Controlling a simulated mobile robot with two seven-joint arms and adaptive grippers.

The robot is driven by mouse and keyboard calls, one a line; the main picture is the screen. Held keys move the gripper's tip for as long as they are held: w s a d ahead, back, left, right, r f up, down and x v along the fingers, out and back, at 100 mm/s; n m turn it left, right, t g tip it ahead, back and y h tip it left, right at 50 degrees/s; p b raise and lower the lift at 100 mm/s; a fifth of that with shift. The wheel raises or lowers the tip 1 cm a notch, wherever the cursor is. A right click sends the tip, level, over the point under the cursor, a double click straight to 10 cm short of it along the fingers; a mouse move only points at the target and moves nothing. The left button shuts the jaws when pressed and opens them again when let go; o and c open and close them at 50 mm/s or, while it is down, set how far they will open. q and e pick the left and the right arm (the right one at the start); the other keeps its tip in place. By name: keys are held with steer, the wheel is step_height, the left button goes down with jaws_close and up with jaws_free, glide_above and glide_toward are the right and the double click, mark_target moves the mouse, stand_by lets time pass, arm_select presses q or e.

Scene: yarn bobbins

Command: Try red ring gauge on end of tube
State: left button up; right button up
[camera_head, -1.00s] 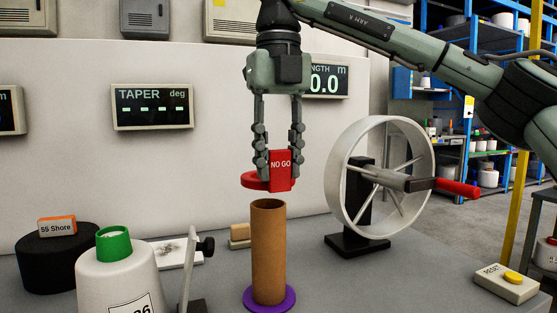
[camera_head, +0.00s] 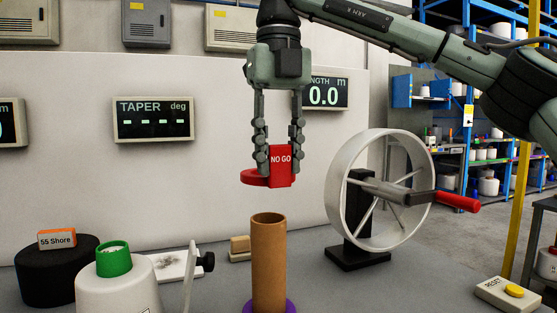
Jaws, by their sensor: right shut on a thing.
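The red ring gauge (camera_head: 281,167) has a block marked NO GO, with its ring part reaching to the left. My right gripper (camera_head: 278,165) is shut on the gauge's block and points straight down. The brown tube (camera_head: 268,265) stands upright on a purple base (camera_head: 291,307), its open top end showing. The gauge is above the tube's top with a clear gap between them, the ring slightly left of the tube's middle. My left gripper is not in view.
A white spoked wheel (camera_head: 341,215) with a red handle (camera_head: 458,202) stands to the right. A white cone with a green top (camera_head: 114,260) and a black cylinder (camera_head: 58,275) stand left. A reset button box (camera_head: 507,294) is at front right.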

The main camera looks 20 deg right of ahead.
mark_target(278, 187)
steer(key=shift+r, duration=0.15)
stand_by(0.3)
steer(key=shift+f+b, duration=2)
steer(key=shift+f, duration=0.85)
steer(key=shift+f+b, duration=0.4)
steer(key=shift+f, duration=0.3)
steer(key=shift+r, duration=0.2)
steer(key=shift+r+p, duration=2.25)
steer(key=shift+p, duration=0.2)
steer(key=shift+r, duration=1.1)
